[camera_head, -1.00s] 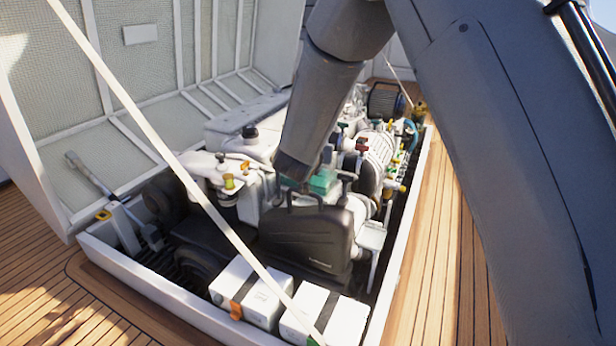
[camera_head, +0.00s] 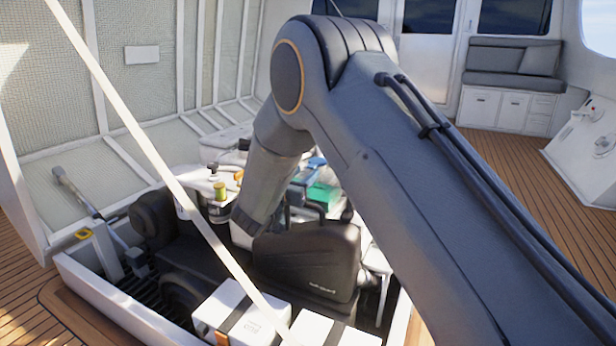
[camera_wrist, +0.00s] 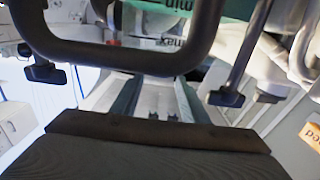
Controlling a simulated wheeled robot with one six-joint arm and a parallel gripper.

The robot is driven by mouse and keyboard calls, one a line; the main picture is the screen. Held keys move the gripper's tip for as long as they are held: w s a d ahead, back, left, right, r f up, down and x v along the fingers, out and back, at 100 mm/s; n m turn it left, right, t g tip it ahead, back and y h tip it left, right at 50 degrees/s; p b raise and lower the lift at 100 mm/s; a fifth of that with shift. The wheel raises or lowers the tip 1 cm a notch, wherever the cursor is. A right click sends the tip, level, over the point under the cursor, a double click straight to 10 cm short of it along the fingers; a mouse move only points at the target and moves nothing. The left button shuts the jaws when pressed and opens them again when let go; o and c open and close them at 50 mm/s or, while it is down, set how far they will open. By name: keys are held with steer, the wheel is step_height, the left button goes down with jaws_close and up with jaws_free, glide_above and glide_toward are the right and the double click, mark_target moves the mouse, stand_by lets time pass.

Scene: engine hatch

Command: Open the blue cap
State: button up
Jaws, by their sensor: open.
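A small blue piece (camera_head: 315,163) shows just above the teal-green box (camera_head: 322,194), right of my forearm in the head view. I cannot tell whether it is the blue cap, and no cap is clear in the wrist view. My arm bends down into the engine hatch, and its end is hidden behind the black case (camera_head: 308,262). A dark handle-like loop (camera_wrist: 120,58) crosses close to the camera.
Two white boxes (camera_head: 238,312) stand at the front of the hatch. A pale diagonal strut (camera_head: 165,165) crosses the left side. The raised hatch lid (camera_head: 115,95) stands behind. Several engine parts crowd the hatch. Wooden deck (camera_head: 530,165) is clear at the right.

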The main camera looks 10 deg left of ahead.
mark_target(316, 163)
steer(key=shift+b+x, duration=0.45)
steer(key=shift+x, duration=0.95)
jaws_close()
